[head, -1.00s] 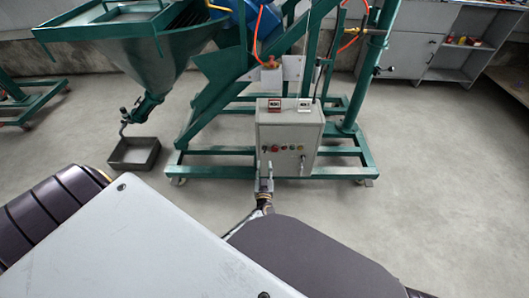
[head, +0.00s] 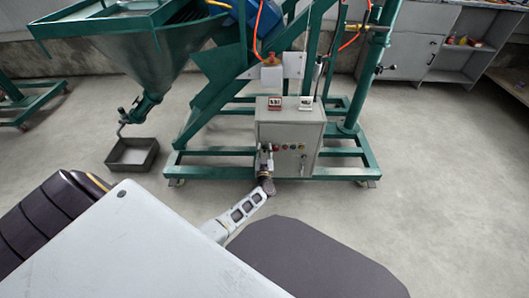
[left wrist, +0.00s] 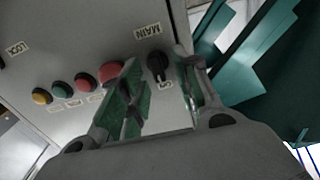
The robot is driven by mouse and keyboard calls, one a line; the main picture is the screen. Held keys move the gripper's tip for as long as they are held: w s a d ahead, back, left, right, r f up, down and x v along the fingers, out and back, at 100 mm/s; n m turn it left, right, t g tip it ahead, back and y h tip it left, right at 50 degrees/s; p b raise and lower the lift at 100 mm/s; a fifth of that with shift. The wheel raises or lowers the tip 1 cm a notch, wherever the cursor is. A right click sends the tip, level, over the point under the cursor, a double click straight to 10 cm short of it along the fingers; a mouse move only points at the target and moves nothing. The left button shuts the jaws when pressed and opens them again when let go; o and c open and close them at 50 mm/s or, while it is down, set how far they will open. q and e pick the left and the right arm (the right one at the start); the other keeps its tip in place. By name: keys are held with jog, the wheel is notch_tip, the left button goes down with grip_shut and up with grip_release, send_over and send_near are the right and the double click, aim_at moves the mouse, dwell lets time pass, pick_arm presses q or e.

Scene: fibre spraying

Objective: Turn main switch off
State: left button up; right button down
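The grey control box (head: 305,165) stands on the green machine frame. In the left wrist view, its front panel (left wrist: 60,45) carries a black rotary switch (left wrist: 157,66) beside a label reading MAIN. My left gripper (head: 266,160) is in front of the box's left part. In the left wrist view, my left gripper (left wrist: 160,88) is open, with one finger on each side of the switch. Whether either finger touches the switch I cannot tell. My right gripper is out of view.
A large red button (left wrist: 110,72) is close beside the left finger. Smaller red, green (left wrist: 62,89) and yellow (left wrist: 41,96) buttons run in a row to the left. A metal tray (head: 133,155) is on the floor left of the frame. The floor to the right is clear.

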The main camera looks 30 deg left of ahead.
pick_arm(q)
jog(key=shift+w+a, duration=0.15)
jog(key=shift+w, duration=0.05)
grip_shut()
